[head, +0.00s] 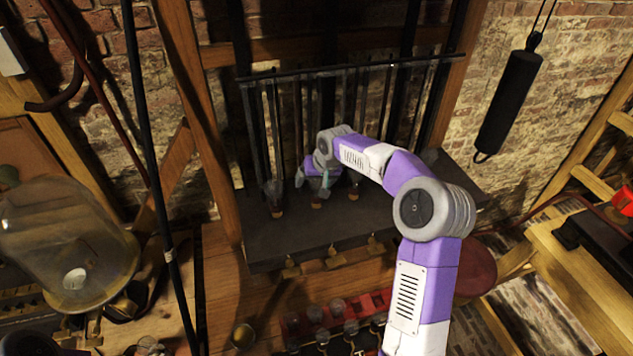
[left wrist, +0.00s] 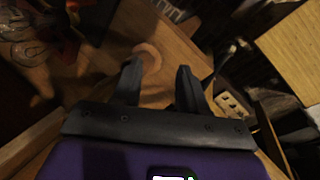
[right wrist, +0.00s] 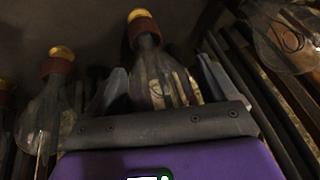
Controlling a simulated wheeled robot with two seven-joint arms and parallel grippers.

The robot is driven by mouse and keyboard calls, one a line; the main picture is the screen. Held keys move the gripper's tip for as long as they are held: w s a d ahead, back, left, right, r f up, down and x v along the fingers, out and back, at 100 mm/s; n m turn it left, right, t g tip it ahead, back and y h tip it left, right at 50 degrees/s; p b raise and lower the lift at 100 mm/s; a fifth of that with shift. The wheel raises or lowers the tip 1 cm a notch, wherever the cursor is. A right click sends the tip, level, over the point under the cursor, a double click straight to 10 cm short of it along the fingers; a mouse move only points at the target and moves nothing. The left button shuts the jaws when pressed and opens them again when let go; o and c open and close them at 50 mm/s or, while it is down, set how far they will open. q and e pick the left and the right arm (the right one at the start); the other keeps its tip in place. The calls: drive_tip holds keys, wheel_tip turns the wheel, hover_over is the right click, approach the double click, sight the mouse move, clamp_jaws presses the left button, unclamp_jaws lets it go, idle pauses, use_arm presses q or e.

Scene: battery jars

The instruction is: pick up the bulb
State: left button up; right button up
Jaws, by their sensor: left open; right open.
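My right gripper (head: 318,186) is open over the dark stone ledge in the head view. In the right wrist view a clear glass bulb (right wrist: 152,68) with a reddish-brown collar and brass end lies between the spread fingers of my right gripper (right wrist: 160,82). I cannot tell whether the fingers touch it. In the head view a bulb (head: 273,192) stands left of my right gripper and another bulb (head: 354,186) stands right of it. My left gripper (left wrist: 158,78) is open and empty in the left wrist view, above wooden furniture; it is not in the head view.
Dark upright bars (head: 390,100) rise behind the bulbs on the ledge (head: 262,243). More bulbs flank my right gripper, one at left (right wrist: 45,115) and one at upper right (right wrist: 288,38). A large glass jar (head: 65,235) stands at left. A black cylinder (head: 510,100) hangs at right.

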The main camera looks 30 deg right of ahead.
drive_tip(key=c, duration=1.2)
